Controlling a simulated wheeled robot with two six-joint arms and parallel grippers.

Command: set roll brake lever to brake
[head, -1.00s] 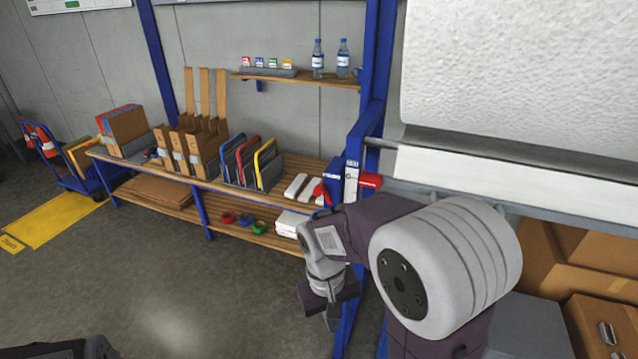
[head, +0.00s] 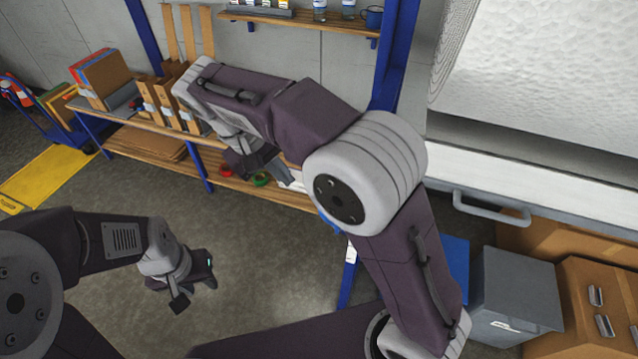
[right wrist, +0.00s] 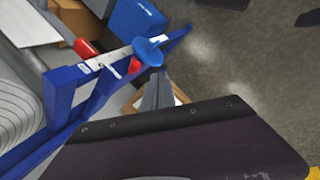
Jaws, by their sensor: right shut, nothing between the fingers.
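The roll brake lever cannot be clearly picked out. In the right wrist view a blue frame (right wrist: 90,95) carries a red part (right wrist: 87,48), a second red part (right wrist: 135,66) and a blue disc (right wrist: 150,52). My own right arm hides this spot in the head view. The large white textured roll (head: 550,75) is at the upper right. My right gripper (head: 277,178) is shut and empty, in front of the wooden shelf bench and left of the blue upright (head: 393,75). My left gripper (head: 196,292) is low at left over the floor, its fingers apart and empty.
The wooden bench (head: 255,198) holds cardboard dividers (head: 150,97) and has tape rings (head: 262,180) on its lower shelf. A grey bin (head: 520,290) and cardboard boxes (head: 600,300) stand at lower right. The floor (head: 265,275) in the middle is clear.

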